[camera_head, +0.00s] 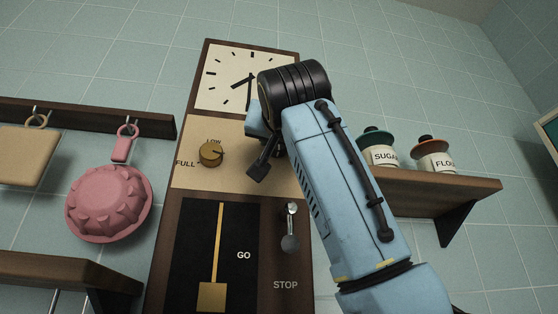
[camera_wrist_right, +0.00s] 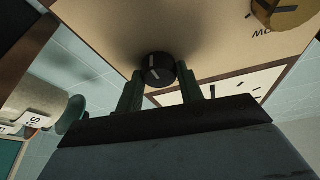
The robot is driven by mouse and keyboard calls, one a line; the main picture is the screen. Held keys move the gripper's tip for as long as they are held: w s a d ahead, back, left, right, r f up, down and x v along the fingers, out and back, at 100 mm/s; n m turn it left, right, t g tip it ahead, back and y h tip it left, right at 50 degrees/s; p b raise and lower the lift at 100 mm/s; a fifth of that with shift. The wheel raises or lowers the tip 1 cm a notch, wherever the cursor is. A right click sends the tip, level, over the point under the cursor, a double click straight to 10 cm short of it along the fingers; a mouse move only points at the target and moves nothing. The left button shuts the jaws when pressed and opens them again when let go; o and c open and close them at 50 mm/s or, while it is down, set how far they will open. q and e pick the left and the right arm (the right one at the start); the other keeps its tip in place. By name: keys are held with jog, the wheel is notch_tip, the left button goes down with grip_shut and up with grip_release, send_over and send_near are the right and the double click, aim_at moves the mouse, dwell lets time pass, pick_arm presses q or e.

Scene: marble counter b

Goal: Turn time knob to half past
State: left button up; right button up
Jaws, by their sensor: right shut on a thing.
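The time knob (camera_wrist_right: 158,70) is black and round with a white line across its face. It sits on the cream panel in the right wrist view, and in the head view my arm hides it. My right gripper (camera_head: 263,160) is at the panel's right side. Its two fingers stand on either side of the knob in the wrist view, shut on it. The clock face (camera_head: 230,78) is white and partly behind my wrist. One hand points straight down, the other to the lower left. My left gripper is not in view.
A brass knob (camera_head: 211,153) marked LOW and FULL is left of my gripper. Below are a slider (camera_head: 212,296) and a metal lever (camera_head: 290,240). A pink pan (camera_head: 108,203) hangs at left. A shelf (camera_head: 430,190) with sugar and flour jars is at right.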

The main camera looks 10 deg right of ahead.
dwell(0.3)
jog(key=o, duration=1)
jog(key=b+v, duration=0.6)
jog(key=v, duration=0.7)
jog(key=shift+s, duration=0.2)
jog(key=shift+w+a+f, duration=0.1)
jog(key=shift+a, duration=0.05)
